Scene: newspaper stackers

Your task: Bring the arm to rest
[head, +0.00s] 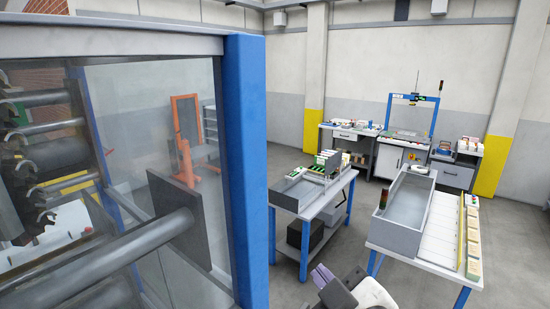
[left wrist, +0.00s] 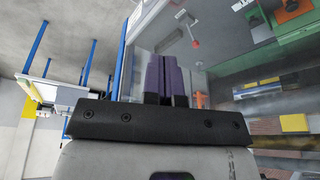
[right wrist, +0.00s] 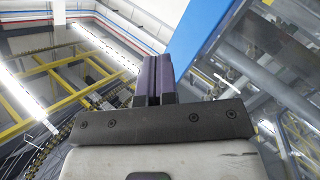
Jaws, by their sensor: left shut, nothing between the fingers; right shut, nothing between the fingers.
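My left gripper is out of the head view. In the left wrist view, its purple fingers (left wrist: 167,74) are side by side, shut with nothing between them. Both grippers are in free air, and I see neither touching anything.
A blue post (head: 247,165) and glazed machine enclosure stand close on the left. A blue-legged table (head: 310,207) and another table with a grey bin (head: 398,232) stand ahead. Workbenches (head: 349,133) line the back wall. Grey floor is open between them.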

